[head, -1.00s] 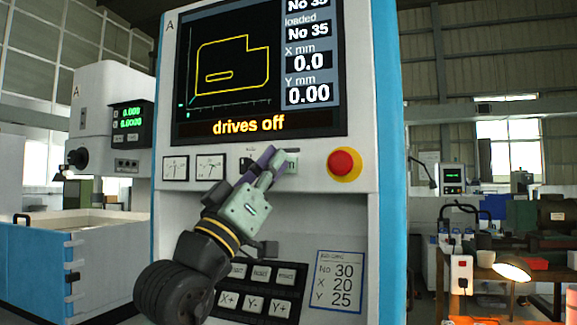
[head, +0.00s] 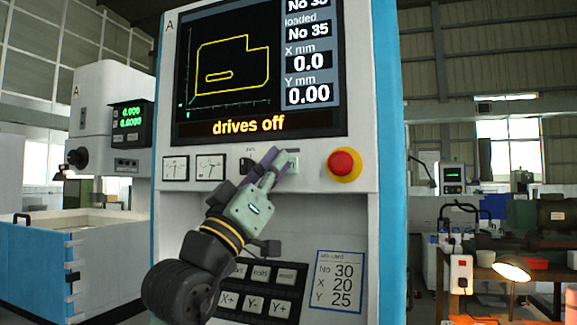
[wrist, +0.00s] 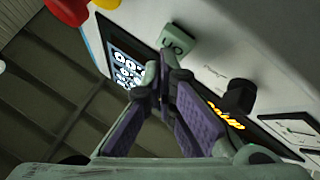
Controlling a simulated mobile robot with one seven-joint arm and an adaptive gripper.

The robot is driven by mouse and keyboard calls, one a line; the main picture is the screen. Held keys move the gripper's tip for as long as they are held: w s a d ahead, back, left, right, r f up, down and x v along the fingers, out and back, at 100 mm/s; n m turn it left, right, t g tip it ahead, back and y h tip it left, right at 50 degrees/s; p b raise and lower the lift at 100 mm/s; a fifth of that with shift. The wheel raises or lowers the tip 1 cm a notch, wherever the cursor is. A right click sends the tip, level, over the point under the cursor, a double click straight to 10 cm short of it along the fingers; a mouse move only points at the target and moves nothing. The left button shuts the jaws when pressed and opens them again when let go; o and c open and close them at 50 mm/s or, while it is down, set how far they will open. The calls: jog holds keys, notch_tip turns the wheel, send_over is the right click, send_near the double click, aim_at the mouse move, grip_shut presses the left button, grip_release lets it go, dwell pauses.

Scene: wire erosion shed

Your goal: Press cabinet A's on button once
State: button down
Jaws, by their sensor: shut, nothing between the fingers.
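Cabinet A (head: 365,230) stands in front of me, its screen (head: 262,65) reading "drives off". The on button, a pale green square (head: 293,166), sits on the panel below the screen, left of the red stop button. It also shows in the wrist view (wrist: 178,40), marked with symbols. My gripper (head: 279,157) is shut and empty, its fingertips overlapping the button's left side in the head view. In the wrist view the fingertips (wrist: 161,68) lie just below the button, seemingly a small gap away. I cannot tell for certain whether they touch.
A red mushroom button on a yellow ring (head: 343,164) is close at the right. A black key switch (wrist: 238,97) and two dial gauges (head: 193,167) lie on the other side. A keypad (head: 265,285) is below. A second machine (head: 100,110) stands left.

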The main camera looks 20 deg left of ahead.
jog(key=shift+w, duration=0.25)
jog(key=shift+s, duration=0.1)
dwell(0.5)
jog(key=shift+s, duration=0.7)
jog(key=shift+s+a+b, duration=0.1)
jog(key=shift+s+b, duration=0.35)
jog(key=shift+s, duration=2.05)
